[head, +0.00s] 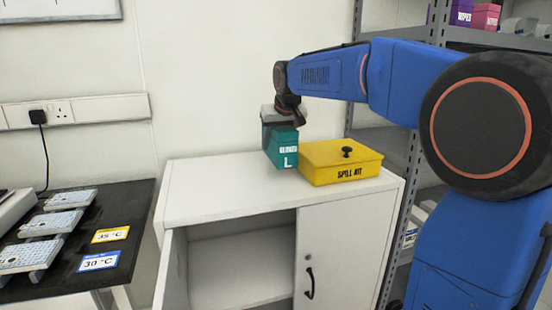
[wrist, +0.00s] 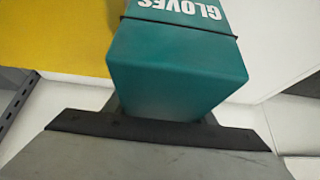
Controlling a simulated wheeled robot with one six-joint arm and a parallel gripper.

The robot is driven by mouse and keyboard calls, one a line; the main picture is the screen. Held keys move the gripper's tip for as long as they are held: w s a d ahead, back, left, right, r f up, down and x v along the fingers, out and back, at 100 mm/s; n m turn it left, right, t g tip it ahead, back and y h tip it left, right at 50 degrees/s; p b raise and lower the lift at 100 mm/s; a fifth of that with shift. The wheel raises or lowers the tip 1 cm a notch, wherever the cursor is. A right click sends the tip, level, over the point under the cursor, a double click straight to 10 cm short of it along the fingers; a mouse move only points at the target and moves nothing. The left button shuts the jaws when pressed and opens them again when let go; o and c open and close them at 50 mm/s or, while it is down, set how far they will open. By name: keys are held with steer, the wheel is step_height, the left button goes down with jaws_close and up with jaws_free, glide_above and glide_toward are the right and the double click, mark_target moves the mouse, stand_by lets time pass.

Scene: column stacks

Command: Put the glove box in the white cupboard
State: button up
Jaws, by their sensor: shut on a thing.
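The glove box (head: 284,148) is teal with a white label and a letter L. It is at the top of the white cupboard (head: 220,192), just left of the yellow spill kit. My gripper (head: 281,122) is shut on it from above. In the wrist view the glove box (wrist: 178,70) fills the middle, with the word GLOVES on it, between the fingers of my gripper (wrist: 160,128). I cannot tell whether the box touches the cupboard top. The cupboard's left compartment is open and looks empty; its right door (head: 342,250) is shut.
The yellow spill kit (head: 340,165) with a black knob stands close beside the glove box. A dark bench (head: 120,215) with several plates is at the left. A grey metal shelf (head: 400,20) stands behind at the right. The left part of the cupboard top is clear.

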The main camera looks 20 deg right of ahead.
steer(key=shift+f, duration=2.5)
steer(key=o, duration=1)
steer(key=shift+f, duration=0.15)
steer(key=o, duration=0.4)
